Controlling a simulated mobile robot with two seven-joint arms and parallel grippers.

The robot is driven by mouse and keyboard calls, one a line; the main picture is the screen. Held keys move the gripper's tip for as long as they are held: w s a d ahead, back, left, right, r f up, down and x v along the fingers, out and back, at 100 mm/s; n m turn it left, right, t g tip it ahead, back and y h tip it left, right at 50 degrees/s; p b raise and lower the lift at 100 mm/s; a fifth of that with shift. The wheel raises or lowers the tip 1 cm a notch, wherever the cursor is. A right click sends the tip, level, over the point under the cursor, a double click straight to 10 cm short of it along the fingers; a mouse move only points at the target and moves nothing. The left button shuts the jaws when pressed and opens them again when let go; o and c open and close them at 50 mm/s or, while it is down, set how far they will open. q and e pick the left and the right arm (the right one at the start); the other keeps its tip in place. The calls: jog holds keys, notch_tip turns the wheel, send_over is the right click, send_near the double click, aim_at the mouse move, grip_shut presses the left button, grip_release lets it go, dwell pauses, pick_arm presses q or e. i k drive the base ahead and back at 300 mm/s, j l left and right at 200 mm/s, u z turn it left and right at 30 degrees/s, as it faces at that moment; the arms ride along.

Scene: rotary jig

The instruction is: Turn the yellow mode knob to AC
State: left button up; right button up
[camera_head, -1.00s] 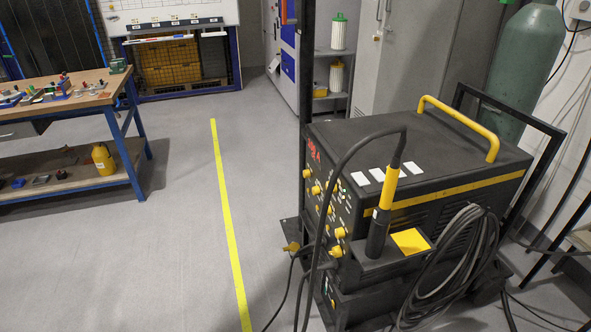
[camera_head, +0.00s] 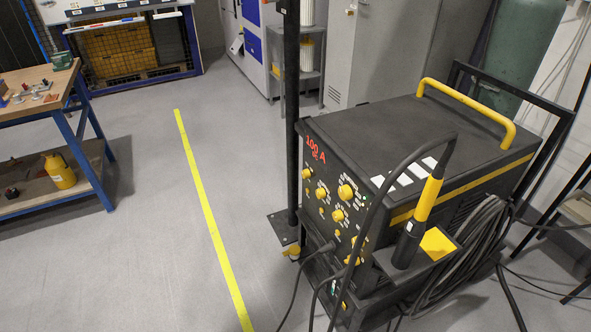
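A dark welding machine (camera_head: 440,150) on a cart stands at the right, its front panel facing left and seen at a slant. A red display (camera_head: 315,147) on the panel reads 100 A, with a smaller line below that looks like DC. Several yellow knobs sit on the panel, among them a larger one (camera_head: 346,191), one below it (camera_head: 338,215) and one to the left (camera_head: 321,193). The labels are too small to read, so I cannot tell which is the mode knob. Neither of my grippers is in view.
A torch (camera_head: 426,205) with a yellow handle stands at the machine's near corner, its cable looping before the panel. A dark post (camera_head: 292,110) rises beside the panel. A workbench (camera_head: 40,88) is at the left. Floor along the yellow line (camera_head: 207,208) is clear.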

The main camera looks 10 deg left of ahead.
aim_at(305, 174)
jog(key=i+j+z, duration=0.1)
jog(key=j, duration=0.25)
jog(key=i+j, duration=0.25)
jog(key=j, duration=0.15)
jog(key=i+j+z, duration=0.15)
jog(key=j, duration=0.2)
jog(key=i+j, duration=0.15)
jog(key=j, duration=0.2)
jog(key=i+j+z, duration=0.15)
jog(key=j, duration=0.25)
jog(key=i+j+z, duration=0.1)
jog(key=j, duration=0.3)
jog(key=i+j, duration=0.1)
jog(key=j, duration=0.3)
jog(key=j+z, duration=0.1)
jog(key=j, duration=0.5)
jog(key=i+j, duration=0.1)
jog(key=j, duration=0.45)
jog(key=i+z, duration=0.05)
